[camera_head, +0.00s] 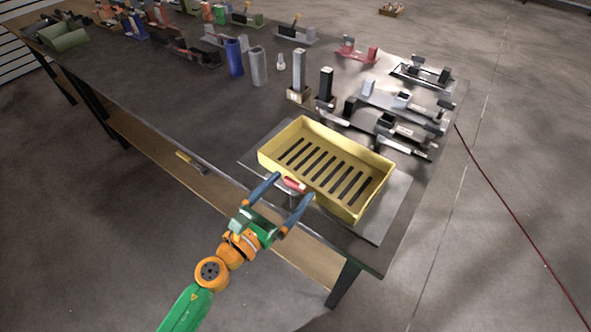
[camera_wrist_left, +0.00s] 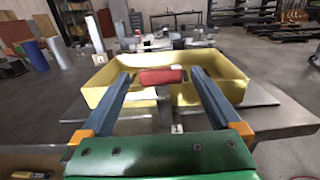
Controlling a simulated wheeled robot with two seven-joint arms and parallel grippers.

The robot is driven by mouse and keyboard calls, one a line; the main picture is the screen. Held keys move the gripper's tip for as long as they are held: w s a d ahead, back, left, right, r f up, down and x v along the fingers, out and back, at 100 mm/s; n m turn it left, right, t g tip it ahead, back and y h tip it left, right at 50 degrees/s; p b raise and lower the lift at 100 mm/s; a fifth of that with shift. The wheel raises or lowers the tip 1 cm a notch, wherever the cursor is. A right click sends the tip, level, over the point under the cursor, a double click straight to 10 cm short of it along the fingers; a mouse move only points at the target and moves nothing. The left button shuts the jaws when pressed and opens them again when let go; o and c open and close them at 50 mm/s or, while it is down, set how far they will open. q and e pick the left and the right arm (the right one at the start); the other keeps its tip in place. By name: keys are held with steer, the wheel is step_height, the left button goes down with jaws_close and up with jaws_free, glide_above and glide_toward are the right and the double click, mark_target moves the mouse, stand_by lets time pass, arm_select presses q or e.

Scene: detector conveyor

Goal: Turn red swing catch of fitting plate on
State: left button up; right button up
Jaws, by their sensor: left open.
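The red swing catch (camera_head: 293,184) sits at the front edge of the yellow slotted tray, above the grey fitting plate (camera_head: 384,218). In the left wrist view the red catch (camera_wrist_left: 161,76) lies crosswise on a grey post (camera_wrist_left: 165,110). My left gripper (camera_head: 291,184) is open, with its two blue fingers on either side of the catch. In the left wrist view the left gripper's fingers (camera_wrist_left: 159,80) show gaps to both ends of the catch. Whether a finger touches it I cannot tell from the head view. My right gripper is not in view.
The yellow tray (camera_head: 338,207) stands right behind the catch, close to my fingertips. Several metal fixtures (camera_head: 388,122) stand behind the tray. A blue cylinder (camera_head: 234,58) and a grey cylinder (camera_head: 258,66) stand farther back. The dark tabletop (camera_head: 190,115) left of the tray is clear.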

mark_target(293, 186)
arm_select(q)
steer(key=x, duration=0.4)
steer(key=shift+w+d+r, duration=0.1)
steer(key=shift+w+d, duration=0.15)
steer(key=shift+d, duration=0.05)
steer(key=shift+w+d, duration=0.1)
steer(key=shift+w, duration=0.25)
jaws_close()
